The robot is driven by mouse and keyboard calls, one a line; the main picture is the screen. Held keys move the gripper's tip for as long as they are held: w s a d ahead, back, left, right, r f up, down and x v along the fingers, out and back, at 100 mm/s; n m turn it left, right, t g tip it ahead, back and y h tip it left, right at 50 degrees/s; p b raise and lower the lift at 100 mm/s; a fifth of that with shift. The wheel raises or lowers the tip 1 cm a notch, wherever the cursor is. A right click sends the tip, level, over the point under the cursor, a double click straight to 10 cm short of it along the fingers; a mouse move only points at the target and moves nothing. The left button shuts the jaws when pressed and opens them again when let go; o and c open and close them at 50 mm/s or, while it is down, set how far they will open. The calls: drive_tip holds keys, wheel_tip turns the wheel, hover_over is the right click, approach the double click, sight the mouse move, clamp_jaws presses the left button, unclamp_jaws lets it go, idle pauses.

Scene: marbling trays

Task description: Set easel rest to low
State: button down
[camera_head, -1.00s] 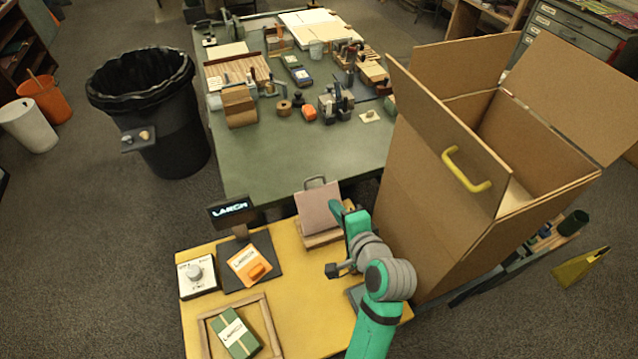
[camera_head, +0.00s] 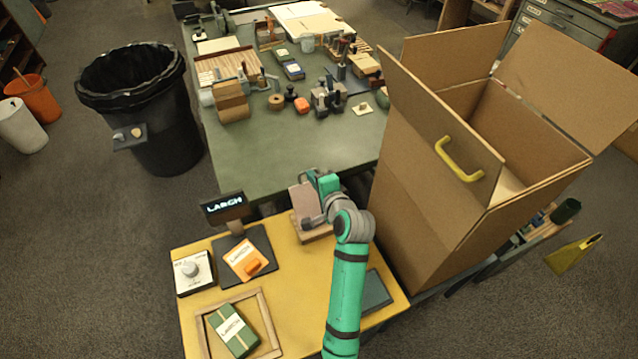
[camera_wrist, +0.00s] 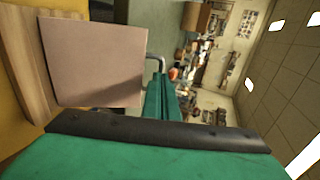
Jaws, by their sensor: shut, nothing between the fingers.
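The easel rest has a pinkish-brown board (camera_head: 301,197) leaning on a wooden base (camera_head: 314,236) at the back of the yellow table. In the wrist view the board (camera_wrist: 95,60) fills the upper left, with a grey metal loop (camera_wrist: 157,62) showing past its edge. My gripper (camera_head: 318,178) is at the board's upper right, partly covering it and hiding the loop in the head view. In the wrist view my green fingers (camera_wrist: 163,98) are together and empty, close to the loop. I cannot tell whether they touch it.
A tall open cardboard box (camera_head: 425,190) stands close on the right. A LARCH display (camera_head: 225,205), dial box (camera_head: 192,272), orange block (camera_head: 246,260) and wooden frame (camera_head: 269,322) with a green packet (camera_head: 234,333) occupy the table's left. A cluttered green workbench (camera_head: 270,150) lies behind.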

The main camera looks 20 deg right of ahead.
drive_tip(key=shift+w+f, duration=0.15)
drive_tip(key=shift+w, duration=0.25)
drive_tip(key=shift+x, duration=1)
